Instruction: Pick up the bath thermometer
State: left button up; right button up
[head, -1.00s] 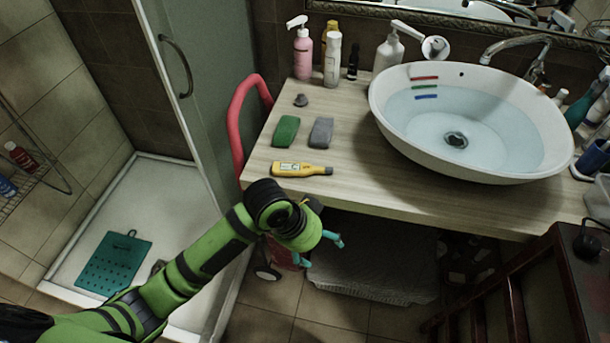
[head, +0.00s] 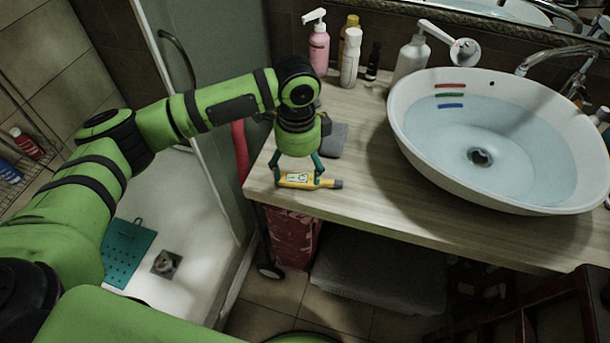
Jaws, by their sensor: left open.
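The bath thermometer (head: 297,181) is yellow with a pale display and a dark grey tip. It lies flat on the wooden counter (head: 364,193) near its front left edge. My left gripper (head: 298,182) points down over it from above. Its teal fingers are open, one near the yellow end and one near the grey tip. I cannot tell whether they touch the thermometer. My right gripper is not in view.
A grey sponge (head: 334,140) lies just behind the gripper. The white basin (head: 408,140) with water stands to the right. Several bottles, including a pink pump bottle (head: 319,49), stand at the back. The counter between thermometer and basin is clear.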

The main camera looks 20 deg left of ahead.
aim_at(297, 181)
pick_arm(q)
jog(key=f, duration=0.1)
jog(key=f+p, duration=0.1)
jog(key=f, duration=0.3)
jog(key=shift+w+a+f, duration=0.25)
jog(key=shift+w, duration=0.05)
jog(key=shift+c, duration=0.5)
jog(key=c, duration=1.2)
